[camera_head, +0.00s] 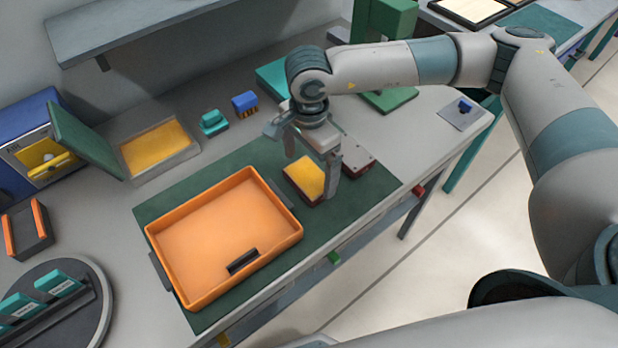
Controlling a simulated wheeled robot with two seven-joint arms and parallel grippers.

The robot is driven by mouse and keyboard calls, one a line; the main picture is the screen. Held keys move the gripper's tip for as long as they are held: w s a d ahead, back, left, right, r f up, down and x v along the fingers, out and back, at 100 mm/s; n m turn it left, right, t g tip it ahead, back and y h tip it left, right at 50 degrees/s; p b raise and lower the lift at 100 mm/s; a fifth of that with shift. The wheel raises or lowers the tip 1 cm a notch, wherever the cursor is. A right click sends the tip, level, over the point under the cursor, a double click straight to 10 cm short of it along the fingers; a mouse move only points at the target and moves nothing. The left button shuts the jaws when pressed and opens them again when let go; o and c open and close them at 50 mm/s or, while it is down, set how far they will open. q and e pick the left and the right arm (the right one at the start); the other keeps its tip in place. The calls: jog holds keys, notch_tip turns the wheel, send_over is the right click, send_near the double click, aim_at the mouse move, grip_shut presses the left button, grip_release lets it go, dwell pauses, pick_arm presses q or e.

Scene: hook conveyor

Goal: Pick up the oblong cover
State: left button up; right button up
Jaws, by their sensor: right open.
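A small oblong grey-topped piece with dark red sides (360,158) lies on the dark green mat (370,185). It looks like the oblong cover, though I cannot be sure. My right gripper partly hides its left end. Left of it on the mat is a dark red box with a yellow top (304,176). My right gripper (311,174) points down over this box, its fingers apart with nothing visibly held. I cannot tell whether a finger touches the box or the grey-topped piece. My left gripper is not in view.
An orange tray (225,235) with a black handle piece fills the mat's left part. Behind are a yellow-filled frame (155,148), a teal part (213,122) and a blue connector (245,104). A round turntable (95,310) stands at lower left. The table's front edge runs close by.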

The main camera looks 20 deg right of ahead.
aim_at(309, 176)
jog(key=shift+f, duration=1.6)
jog(key=shift+r, duration=0.1)
jog(key=c, duration=1.4)
